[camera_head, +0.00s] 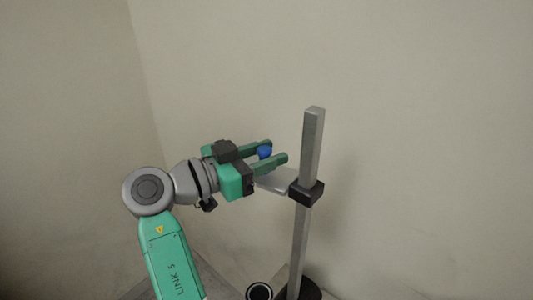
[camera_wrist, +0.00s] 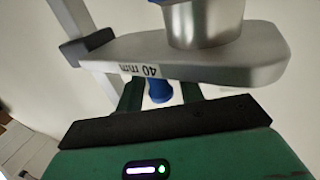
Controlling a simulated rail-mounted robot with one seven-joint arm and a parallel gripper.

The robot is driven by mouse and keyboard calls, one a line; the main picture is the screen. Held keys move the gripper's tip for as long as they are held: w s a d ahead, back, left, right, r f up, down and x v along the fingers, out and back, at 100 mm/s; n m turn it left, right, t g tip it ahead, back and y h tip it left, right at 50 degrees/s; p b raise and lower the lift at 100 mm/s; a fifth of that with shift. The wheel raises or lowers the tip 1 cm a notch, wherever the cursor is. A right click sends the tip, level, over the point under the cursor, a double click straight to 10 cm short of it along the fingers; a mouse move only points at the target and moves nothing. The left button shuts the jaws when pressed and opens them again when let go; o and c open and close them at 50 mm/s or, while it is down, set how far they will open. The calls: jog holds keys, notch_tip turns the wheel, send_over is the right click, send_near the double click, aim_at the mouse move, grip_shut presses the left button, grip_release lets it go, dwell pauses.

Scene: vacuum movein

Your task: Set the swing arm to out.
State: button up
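The swing arm (camera_head: 273,181) is a flat grey bar that joins a dark collar (camera_head: 306,192) on an upright metal post (camera_head: 312,145). It reaches left from the post in the head view. In the wrist view the swing arm (camera_wrist: 185,60) crosses the picture and bears an upside-down "40 mm" label. A blue knob (camera_head: 264,152) shows between the two green fingers of my gripper (camera_head: 279,150). In the wrist view the blue knob (camera_wrist: 159,91) has small gaps on both sides. My gripper is open around it. The swing arm hides the fingertips there.
A metal cylinder (camera_wrist: 204,22) meets the swing arm in the wrist view. The post stands on a dark round base (camera_head: 305,290), with a dark ringed disc (camera_head: 259,291) beside it. Plain walls stand behind; space right of the post looks clear.

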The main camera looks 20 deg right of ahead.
jog(key=a, duration=0.7)
jog(key=shift+s+a, duration=0.2)
jog(key=shift+s, duration=0.25)
jog(key=shift+r, duration=0.1)
jog(key=s+a+r+n+t+y, duration=0.6)
jog(key=s+r+n+t+y, duration=0.25)
jog(key=t, duration=0.25)
jog(key=s+a+r+n+t+y, duration=0.7)
jog(key=s+n+t+y, duration=0.15)
jog(key=t, duration=0.35)
notch_tip(320, 180, up, 33)
jog(key=s+y+p, duration=0.1)
jog(key=p, duration=3.1)
jog(key=shift+s+a+p, duration=0.15)
jog(key=shift+s+p, duration=0.1)
jog(key=shift+p, duration=0.05)
